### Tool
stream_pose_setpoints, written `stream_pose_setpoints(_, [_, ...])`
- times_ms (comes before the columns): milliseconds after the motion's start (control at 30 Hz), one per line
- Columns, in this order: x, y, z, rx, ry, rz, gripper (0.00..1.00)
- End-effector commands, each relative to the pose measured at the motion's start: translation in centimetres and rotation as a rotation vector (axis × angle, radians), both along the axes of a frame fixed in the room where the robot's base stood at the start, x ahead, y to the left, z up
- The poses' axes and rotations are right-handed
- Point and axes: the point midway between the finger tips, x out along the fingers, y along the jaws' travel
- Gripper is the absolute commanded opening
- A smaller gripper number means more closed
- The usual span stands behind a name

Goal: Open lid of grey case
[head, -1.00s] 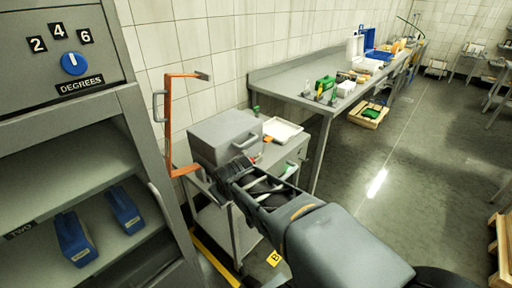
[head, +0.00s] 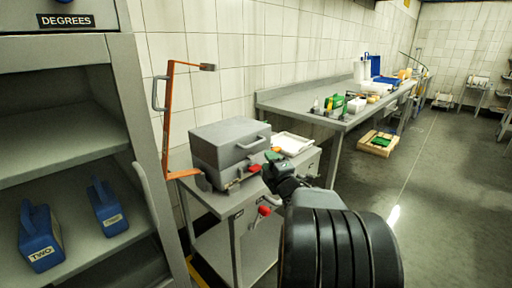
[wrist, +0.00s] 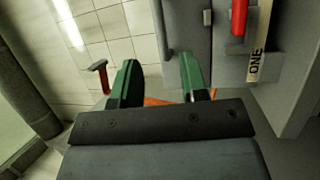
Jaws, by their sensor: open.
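The grey case (head: 212,152) sits on top of a grey cart, with its lid (head: 225,133) shut. A bar handle (head: 252,143) is on the lid's front face. My gripper (head: 270,166) is in front of the case, a little right of and below the handle. The wrist view shows my gripper (wrist: 158,62) open, with green fingers apart and nothing between them. The handle lies beyond the fingers, not between them.
A white tray (head: 304,139) is beside the case on the cart (head: 222,205). An orange frame (head: 168,115) stands left of the case. A shelf cabinet with blue blocks (head: 40,240) is at left. A long workbench (head: 295,97) runs behind. Open floor lies to the right.

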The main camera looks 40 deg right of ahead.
Motion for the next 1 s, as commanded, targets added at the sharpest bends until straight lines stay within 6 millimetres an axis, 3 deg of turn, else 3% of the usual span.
stream_pose_setpoints(200, [4.3, -0.9, 0.8, 0.002, 0.0, 0.002, 0.4])
stream_pose_setpoints(500, [8.7, -1.9, 1.5, 0.002, 0.001, 0.0, 0.4])
stream_pose_setpoints(700, [10.1, -2.2, 1.8, 0.002, 0.001, -0.002, 0.4])
stream_pose_setpoints(1000, [10.5, -2.3, 1.9, 0.003, 0.0, -0.001, 0.4])
